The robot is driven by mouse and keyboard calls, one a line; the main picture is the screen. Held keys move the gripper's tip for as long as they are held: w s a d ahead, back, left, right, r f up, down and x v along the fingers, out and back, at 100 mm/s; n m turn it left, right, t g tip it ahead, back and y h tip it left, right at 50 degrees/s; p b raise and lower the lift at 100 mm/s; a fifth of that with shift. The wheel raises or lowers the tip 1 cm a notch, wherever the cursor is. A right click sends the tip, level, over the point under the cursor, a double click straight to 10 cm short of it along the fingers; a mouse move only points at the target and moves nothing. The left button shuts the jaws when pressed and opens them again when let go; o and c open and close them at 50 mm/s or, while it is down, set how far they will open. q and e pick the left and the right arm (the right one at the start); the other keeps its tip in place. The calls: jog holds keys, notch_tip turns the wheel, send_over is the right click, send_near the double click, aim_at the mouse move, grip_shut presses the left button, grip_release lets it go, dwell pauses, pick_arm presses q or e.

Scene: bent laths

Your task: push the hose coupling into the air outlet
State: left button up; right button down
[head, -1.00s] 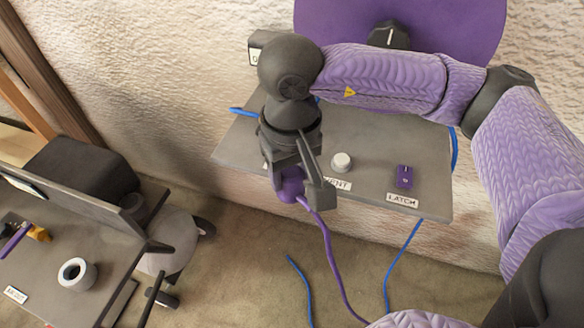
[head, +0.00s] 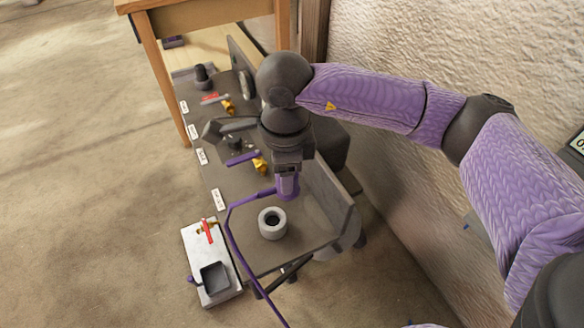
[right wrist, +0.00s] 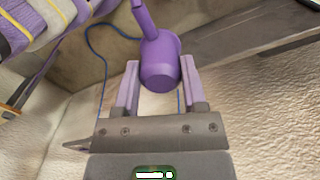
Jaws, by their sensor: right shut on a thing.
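My right gripper (head: 287,172) is shut on the purple hose coupling (head: 288,186) and holds it upright above the grey bench. In the right wrist view the coupling (right wrist: 160,62) sits between the two fingers (right wrist: 155,90), with a purple stub at its top. A purple hose (head: 229,222) leaves the coupling to the left and hangs down past the bench edge. A grey ring-shaped socket (head: 272,223), which looks like the air outlet, stands on the bench just below and left of the coupling. Its dark hole faces up. The coupling is apart from it. My left gripper is not in view.
The grey bench (head: 312,228) has a raised panel along its right side. Yellow valves (head: 260,165), a purple handle (head: 242,158) and labels lie farther back. A light board with a red lever (head: 207,231) and a dark tray (head: 215,278) stands at lower left.

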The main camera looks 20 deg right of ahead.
jog(key=m, duration=0.2)
jog(key=w+f+m, duration=0.1)
jog(key=m, duration=0.1)
jog(key=a+f+m, duration=0.1)
jog(key=m, duration=0.2)
jog(key=shift+w+f+b, duration=0.1)
jog(key=shift+w+b, duration=0.2)
jog(key=shift+w, duration=0.1)
jog(key=f+m+b, duration=0.2)
jog(key=f+m, duration=0.1)
jog(key=m, duration=0.2)
jog(key=w+f+m+b, duration=0.1)
jog(key=f+m+b, duration=0.1)
jog(key=m, duration=0.3)
jog(key=w+f+m+b, duration=0.1)
jog(key=f+m+b, duration=0.1)
jog(key=f+m, duration=0.3)
jog(key=shift+a+m, duration=0.4)
jog(key=shift+m, duration=0.2)
jog(key=shift+f, duration=0.45)
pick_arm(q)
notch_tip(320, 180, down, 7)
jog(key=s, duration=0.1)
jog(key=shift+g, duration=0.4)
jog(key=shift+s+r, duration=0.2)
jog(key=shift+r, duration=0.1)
